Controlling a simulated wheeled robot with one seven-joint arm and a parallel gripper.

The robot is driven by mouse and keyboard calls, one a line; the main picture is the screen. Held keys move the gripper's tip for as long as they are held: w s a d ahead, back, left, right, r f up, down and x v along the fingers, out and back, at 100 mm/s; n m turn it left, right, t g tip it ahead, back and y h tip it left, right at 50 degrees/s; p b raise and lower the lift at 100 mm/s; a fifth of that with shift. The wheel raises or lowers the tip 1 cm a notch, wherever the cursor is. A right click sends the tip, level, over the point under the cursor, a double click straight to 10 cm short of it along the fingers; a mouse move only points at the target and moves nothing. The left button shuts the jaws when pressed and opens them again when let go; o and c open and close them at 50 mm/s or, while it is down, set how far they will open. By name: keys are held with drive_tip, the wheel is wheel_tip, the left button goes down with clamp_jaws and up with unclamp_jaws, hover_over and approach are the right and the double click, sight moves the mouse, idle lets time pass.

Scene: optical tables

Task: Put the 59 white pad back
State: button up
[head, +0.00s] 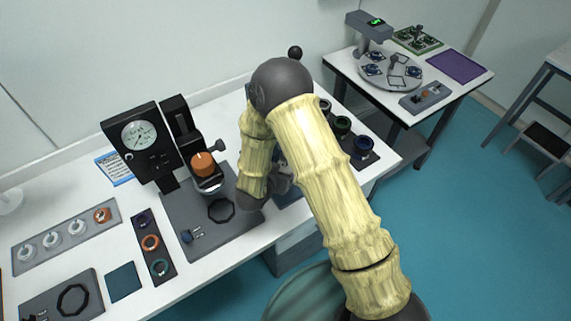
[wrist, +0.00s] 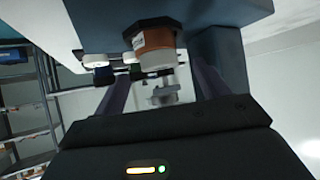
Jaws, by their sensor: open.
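No number 59 is legible in either view. In the head view, a grey tray (head: 66,231) at the far left holds several white ring-like pieces (head: 52,239) and one orange ring (head: 101,215). In the wrist view, an orange and white piece (wrist: 155,45) hangs under a dark block, in line with the gap of my gripper (wrist: 163,97). My gripper is open, its fingers either side of that gap. In the head view my arm mostly hides it.
A dark octagonal ring (head: 221,210) and a small clip (head: 192,235) lie on the stand's base. A dark strip (head: 153,246) holds coloured rings. Dark cylinders with coloured tops (head: 342,124) stand right of my arm. A second table (head: 344,64) stands behind right.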

sight(283, 169)
drive_tip(key=shift+x, duration=1.4)
drive_tip(key=shift+s, duration=0.1)
drive_tip(key=c, duration=1.1)
drive_tip(key=shift+r, duration=0.15)
drive_tip(key=shift+c, duration=0.2)
drive_tip(key=shift+r, duration=0.75)
drive_tip(key=shift+r+b, duration=0.5)
drive_tip(key=shift+r, duration=0.5)
drive_tip(key=s+a+b, duration=0.2)
drive_tip(key=s+a, duration=0.1)
drive_tip(key=s, duration=0.5)
drive_tip(key=s+a+b, duration=0.2)
drive_tip(key=s+a, duration=0.1)
drive_tip(key=s, duration=0.5)
drive_tip(key=shift+s+a+b, duration=0.3)
drive_tip(key=shift+s+a, duration=0.1)
drive_tip(key=shift+f, duration=0.1)
